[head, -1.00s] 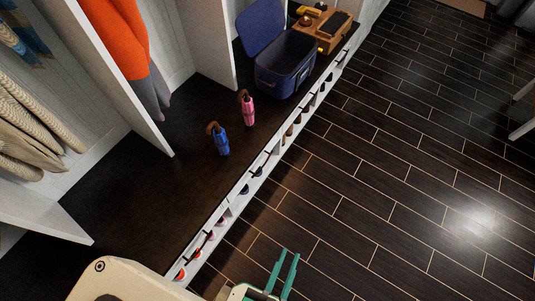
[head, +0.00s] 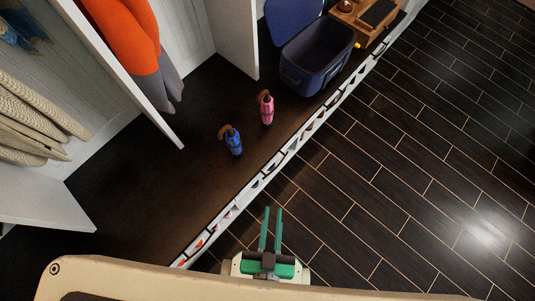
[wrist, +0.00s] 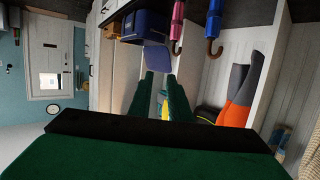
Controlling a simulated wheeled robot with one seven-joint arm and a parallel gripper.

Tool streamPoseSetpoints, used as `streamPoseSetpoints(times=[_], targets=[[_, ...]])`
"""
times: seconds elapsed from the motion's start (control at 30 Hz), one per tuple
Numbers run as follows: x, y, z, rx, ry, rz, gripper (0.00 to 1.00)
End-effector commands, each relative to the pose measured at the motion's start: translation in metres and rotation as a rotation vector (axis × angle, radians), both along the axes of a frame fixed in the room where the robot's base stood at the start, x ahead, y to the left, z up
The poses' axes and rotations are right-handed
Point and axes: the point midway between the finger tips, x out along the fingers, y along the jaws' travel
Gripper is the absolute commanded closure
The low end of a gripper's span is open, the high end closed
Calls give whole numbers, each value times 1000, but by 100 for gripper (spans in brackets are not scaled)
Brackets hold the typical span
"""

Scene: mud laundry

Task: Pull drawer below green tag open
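My gripper (head: 272,212) has two green fingers, parallel with a gap between them. It is open and empty, over the dark floor just right of the bench front. The fingers also show in the wrist view (wrist: 160,76). The bench (head: 140,205) has a narrow white front (head: 262,180) with dark gaps and small coloured spots, seen steeply from above. I cannot make out a green tag or a drawer below it in either view.
White partitions (head: 232,35) divide the bench; an orange garment (head: 122,40) hangs behind. The tiled floor (head: 430,150) at right is clear.

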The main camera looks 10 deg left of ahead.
Motion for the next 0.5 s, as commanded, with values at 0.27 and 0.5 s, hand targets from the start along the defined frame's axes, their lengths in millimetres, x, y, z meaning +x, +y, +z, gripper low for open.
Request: streamPoseSetpoints(times=[0.27, 0.5], targets=[[40, 5, -112, 132, 194, -69, 83], [91, 15, -214, 270, 412, -129, 83]])
